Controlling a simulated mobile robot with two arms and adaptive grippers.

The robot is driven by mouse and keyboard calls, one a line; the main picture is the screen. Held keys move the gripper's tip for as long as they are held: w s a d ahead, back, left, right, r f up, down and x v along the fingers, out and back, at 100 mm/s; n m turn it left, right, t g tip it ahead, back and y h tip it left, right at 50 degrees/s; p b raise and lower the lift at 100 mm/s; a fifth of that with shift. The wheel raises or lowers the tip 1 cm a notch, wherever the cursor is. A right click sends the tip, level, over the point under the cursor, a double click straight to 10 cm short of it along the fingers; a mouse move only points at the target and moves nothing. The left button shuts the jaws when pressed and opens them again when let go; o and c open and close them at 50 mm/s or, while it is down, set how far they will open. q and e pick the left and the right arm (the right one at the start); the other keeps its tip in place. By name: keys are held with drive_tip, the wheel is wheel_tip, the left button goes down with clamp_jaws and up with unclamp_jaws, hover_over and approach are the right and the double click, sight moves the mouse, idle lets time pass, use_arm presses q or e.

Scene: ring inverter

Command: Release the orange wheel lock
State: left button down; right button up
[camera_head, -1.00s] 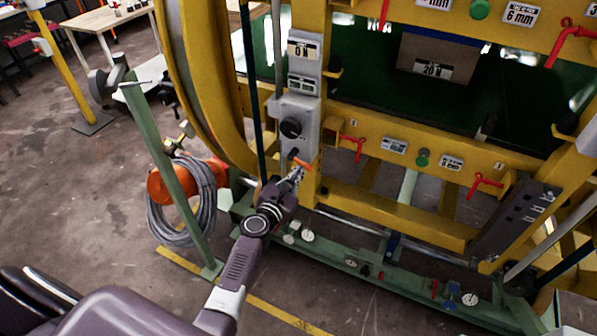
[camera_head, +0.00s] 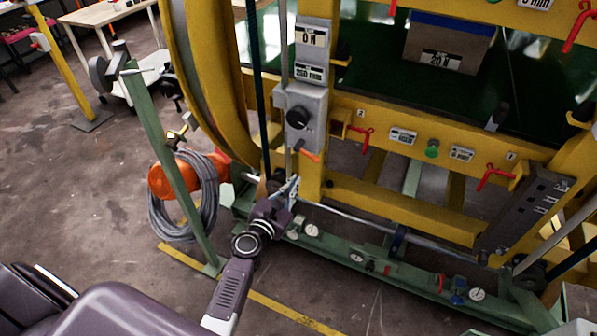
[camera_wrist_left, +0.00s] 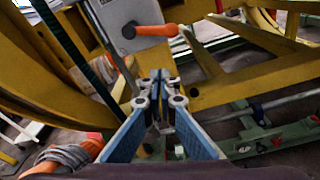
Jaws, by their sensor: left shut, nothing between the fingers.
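The orange wheel lock is a small orange handle (camera_head: 309,155) at the bottom of a grey box (camera_head: 302,112) on the yellow frame. In the left wrist view the orange handle (camera_wrist_left: 157,30) sticks out to the right from the grey box, above the fingers. My left gripper (camera_head: 293,183) is just below the handle in the head view. Its fingers (camera_wrist_left: 159,80) are together and empty, pointing toward the yellow frame, apart from the handle. My right gripper is not in view.
The large yellow ring (camera_head: 195,75) stands left of the grey box. A green post (camera_head: 165,165) with a coiled grey cable (camera_head: 205,205) and an orange reel stands left of my arm. A green base beam (camera_head: 340,250) runs low in front. Open floor lies at the left.

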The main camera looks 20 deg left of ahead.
use_arm(q)
drive_tip(key=s, duration=0.3)
drive_tip(key=shift+a+r, duration=0.1)
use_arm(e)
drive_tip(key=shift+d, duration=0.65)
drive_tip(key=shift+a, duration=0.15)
